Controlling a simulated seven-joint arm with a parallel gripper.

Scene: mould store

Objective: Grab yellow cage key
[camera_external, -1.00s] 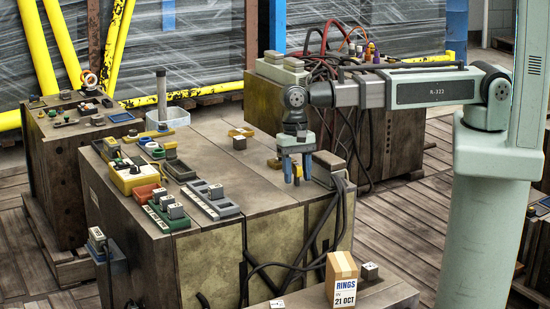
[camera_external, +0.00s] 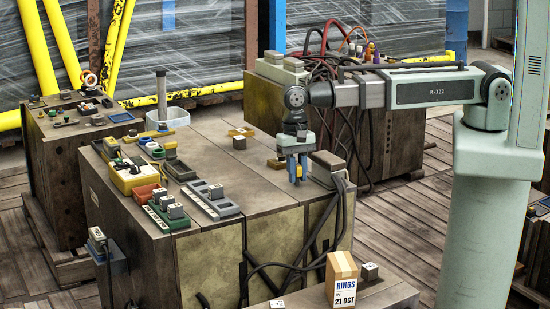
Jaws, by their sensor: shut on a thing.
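My gripper (camera_external: 298,178) points down over the right part of the large brown mould block (camera_external: 215,222), near its front edge. Its blue fingers have come together on a small thing between their tips. That thing shows as a small pale yellow spot, most likely the yellow cage key (camera_external: 299,181). The fingers hide most of it, and its shape is too small to make out. I cannot tell whether it still touches the block's top.
A grey block (camera_external: 327,160) stands just right of my gripper, with dark cables beside it. A yellow piece with a small block (camera_external: 240,140) lies behind left. Grey trays (camera_external: 213,203), a green tray (camera_external: 163,214) and a yellow box (camera_external: 133,178) crowd the left. The top's middle is clear.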

